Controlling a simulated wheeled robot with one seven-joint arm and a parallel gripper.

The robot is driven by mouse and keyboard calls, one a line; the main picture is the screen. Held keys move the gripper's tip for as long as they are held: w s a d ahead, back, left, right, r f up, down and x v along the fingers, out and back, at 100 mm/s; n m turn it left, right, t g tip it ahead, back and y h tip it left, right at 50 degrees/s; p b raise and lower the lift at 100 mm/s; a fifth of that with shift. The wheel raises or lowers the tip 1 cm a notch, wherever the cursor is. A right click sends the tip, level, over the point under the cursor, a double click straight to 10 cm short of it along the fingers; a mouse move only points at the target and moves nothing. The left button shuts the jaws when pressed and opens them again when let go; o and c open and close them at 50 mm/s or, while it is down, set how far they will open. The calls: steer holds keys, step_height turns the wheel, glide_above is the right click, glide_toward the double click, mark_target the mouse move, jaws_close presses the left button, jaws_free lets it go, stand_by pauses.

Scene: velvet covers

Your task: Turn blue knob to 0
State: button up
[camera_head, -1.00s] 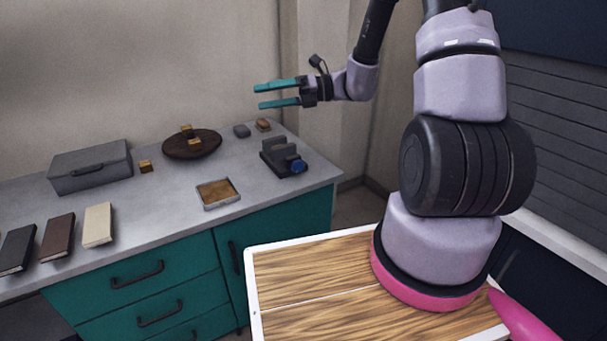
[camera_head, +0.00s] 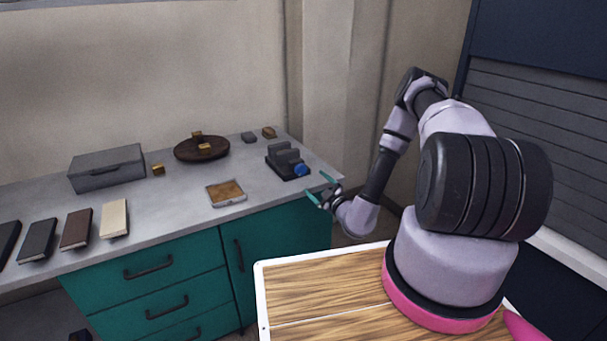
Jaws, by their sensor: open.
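The blue knob (camera_head: 301,170) sits on the front right side of a dark grey device (camera_head: 284,158) near the right end of the grey counter. Its marks and setting are too small to read. My gripper (camera_head: 320,187) has teal fingers, spread open and empty. In the picture it is just below and to the right of the knob, by the counter's right front corner. A gap shows between the fingers and the knob.
A grey case (camera_head: 107,168), a round brown tray (camera_head: 216,151) with small golden blocks and a shallow square tray (camera_head: 226,193) stand on the counter (camera_head: 165,205). Several books lie at left, including a cream one (camera_head: 114,218). Teal drawers (camera_head: 150,268) are below.

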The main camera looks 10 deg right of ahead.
mark_target(302, 171)
steer(key=x, duration=1)
steer(key=c, duration=1.4)
steer(key=shift+o, duration=0.2)
